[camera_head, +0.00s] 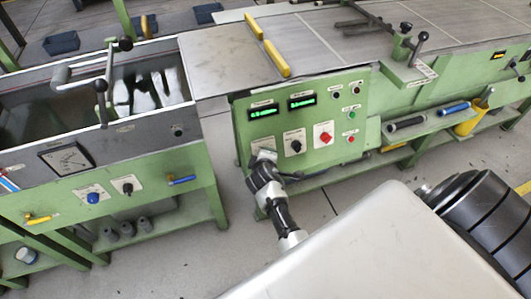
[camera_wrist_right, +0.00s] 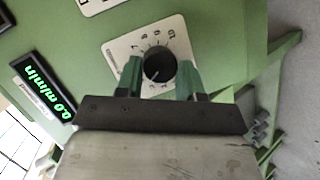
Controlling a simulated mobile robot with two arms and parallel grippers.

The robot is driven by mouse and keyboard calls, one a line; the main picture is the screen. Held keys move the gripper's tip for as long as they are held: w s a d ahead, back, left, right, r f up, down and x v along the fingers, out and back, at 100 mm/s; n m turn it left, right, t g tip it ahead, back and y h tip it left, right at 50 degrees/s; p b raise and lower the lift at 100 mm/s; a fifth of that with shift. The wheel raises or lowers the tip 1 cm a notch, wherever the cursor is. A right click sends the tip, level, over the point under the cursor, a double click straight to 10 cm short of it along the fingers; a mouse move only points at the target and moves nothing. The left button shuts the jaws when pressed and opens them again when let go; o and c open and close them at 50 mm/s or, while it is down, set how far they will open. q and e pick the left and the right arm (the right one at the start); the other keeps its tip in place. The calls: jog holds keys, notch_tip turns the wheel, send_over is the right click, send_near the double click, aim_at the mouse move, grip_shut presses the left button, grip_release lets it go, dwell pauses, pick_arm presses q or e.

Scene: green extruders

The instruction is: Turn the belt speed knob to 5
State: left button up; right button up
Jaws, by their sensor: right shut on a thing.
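The belt speed knob (camera_wrist_right: 160,65) is a round black knob on a white numbered dial plate (camera_wrist_right: 120,50). In the right wrist view its pale pointer line faces the lower left of the picture. My right gripper (camera_wrist_right: 160,78) has one green finger on each side of the knob and is shut on it. The green display (camera_wrist_right: 46,85) beside the dial reads 0.0 m/min. In the head view my right gripper (camera_head: 263,154) is at the lower left of the green control panel (camera_head: 350,100) and hides the knob. My left gripper is not in view.
To the right on the panel are another black knob (camera_head: 293,146), a red knob (camera_head: 323,134) and several small buttons. Two displays (camera_head: 301,100) sit above. A grey tank (camera_head: 130,85) stands left, and a shelf with tools (camera_head: 425,130) runs right.

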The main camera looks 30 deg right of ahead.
jog(key=shift+d+r+m+g+y+p, duration=0.15)
jog(key=shift+m+y+p, duration=0.45)
jog(key=shift+m+p, duration=0.6)
jog(key=shift+d+f+m+g+y+p, duration=0.1)
jog(key=shift+m+g+y+p, duration=0.15)
jog(key=shift+m+y+p, duration=0.65)
jog(key=shift+m+h+p, duration=0.3)
jog(key=shift+m+p, duration=0.05)
jog(key=shift+m, duration=0.05)
jog(key=shift+s, duration=0.1)
jog(key=o, duration=0.9)
jog(key=shift+r, duration=0.1)
